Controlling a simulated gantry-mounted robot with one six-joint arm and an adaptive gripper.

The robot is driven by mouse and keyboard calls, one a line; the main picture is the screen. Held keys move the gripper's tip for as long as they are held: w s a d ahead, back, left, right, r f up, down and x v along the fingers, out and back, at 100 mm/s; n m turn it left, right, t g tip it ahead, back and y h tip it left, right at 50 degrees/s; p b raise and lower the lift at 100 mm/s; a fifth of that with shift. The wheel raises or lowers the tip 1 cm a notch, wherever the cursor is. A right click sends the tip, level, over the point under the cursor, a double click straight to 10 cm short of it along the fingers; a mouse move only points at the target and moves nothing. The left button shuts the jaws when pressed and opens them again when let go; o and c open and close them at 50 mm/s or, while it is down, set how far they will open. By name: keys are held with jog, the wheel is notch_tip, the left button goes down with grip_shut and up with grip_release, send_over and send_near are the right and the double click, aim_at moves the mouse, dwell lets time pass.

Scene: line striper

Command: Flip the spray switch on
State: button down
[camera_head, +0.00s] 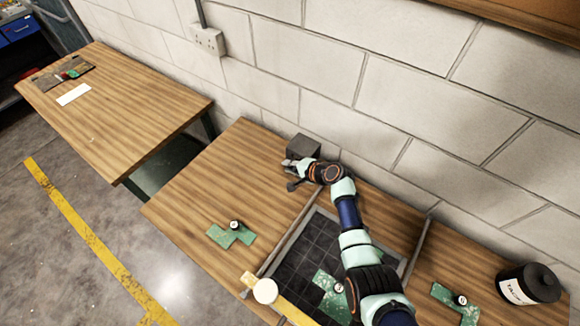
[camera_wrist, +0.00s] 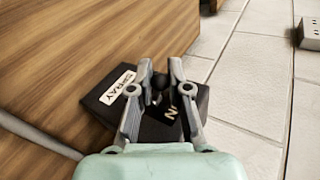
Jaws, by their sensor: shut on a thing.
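The spray switch box (camera_head: 303,147) is a dark box at the back of the wooden table, near the wall. In the wrist view the box (camera_wrist: 100,112) has a white "SPRAY" label and a pale letter "N" on its top, with the rest of that word hidden by a finger. A small dark lever (camera_wrist: 158,82) stands between the fingers. My gripper (camera_wrist: 161,68) is over the box and shut on the lever. In the head view my gripper (camera_head: 290,175) is at the box's front side. The lever's tilt is hard to tell.
A dark gridded bed (camera_head: 300,248) with metal rails lies under my arm. A black labelled jar (camera_head: 529,284) stands at right. The block wall is close behind the box.

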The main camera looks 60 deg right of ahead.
jog(key=shift+r, duration=0.1)
dwell(0.3)
jog(key=c, duration=1.1)
grip_release()
jog(key=v, duration=1.2)
jog(key=shift+w, duration=0.1)
